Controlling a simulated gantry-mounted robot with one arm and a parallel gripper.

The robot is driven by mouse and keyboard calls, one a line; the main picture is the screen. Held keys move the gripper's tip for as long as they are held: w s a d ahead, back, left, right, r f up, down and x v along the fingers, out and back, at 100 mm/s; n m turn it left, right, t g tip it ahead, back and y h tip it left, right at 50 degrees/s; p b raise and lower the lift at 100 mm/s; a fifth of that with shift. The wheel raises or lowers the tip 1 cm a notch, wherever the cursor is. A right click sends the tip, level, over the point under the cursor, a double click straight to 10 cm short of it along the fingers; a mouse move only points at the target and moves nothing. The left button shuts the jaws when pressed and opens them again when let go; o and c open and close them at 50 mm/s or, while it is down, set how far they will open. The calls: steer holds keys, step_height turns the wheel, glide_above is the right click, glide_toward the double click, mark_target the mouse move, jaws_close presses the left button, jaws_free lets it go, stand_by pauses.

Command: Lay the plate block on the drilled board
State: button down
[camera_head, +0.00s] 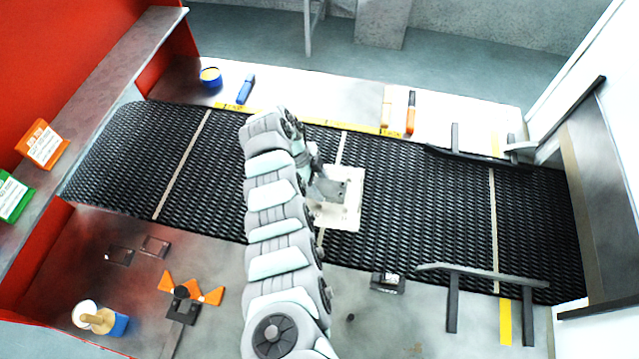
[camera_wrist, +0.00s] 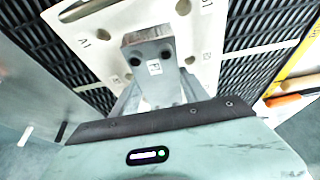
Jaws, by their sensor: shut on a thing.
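The drilled board (camera_head: 352,212) is a cream-white plate with dark holes, lying on the black mesh belt near mid-picture. In the wrist view the drilled board (camera_wrist: 100,45) fills the top centre, with a printed mark "A1" at its left. My gripper (camera_wrist: 160,98) is shut on the plate block (camera_wrist: 148,50), a grey metal piece with a small white label. The block is over the board; I cannot tell whether it touches it. In the head view my gripper (camera_head: 318,183) is partly hidden by my arm, which also covers the board's left side.
The mesh belt (camera_head: 420,210) is clear to the right of the board. Dark guide rails (camera_head: 480,275) stand at its right end. A blue tape roll (camera_head: 210,77), a blue marker (camera_head: 246,88) and an orange-handled tool (camera_head: 411,112) lie along the far ledge.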

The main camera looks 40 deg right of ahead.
steer(key=c, duration=0.6)
jaws_free()
steer(key=shift+w+r+p, duration=0.1)
steer(key=shift+r+p, duration=0.15)
steer(key=shift+p, duration=0.1)
steer(key=b+v, duration=0.3)
steer(key=v, duration=0.8)
steer(key=shift+w+a+r, duration=0.15)
steer(key=shift+w+r, duration=0.05)
steer(key=shift+r, duration=0.1)
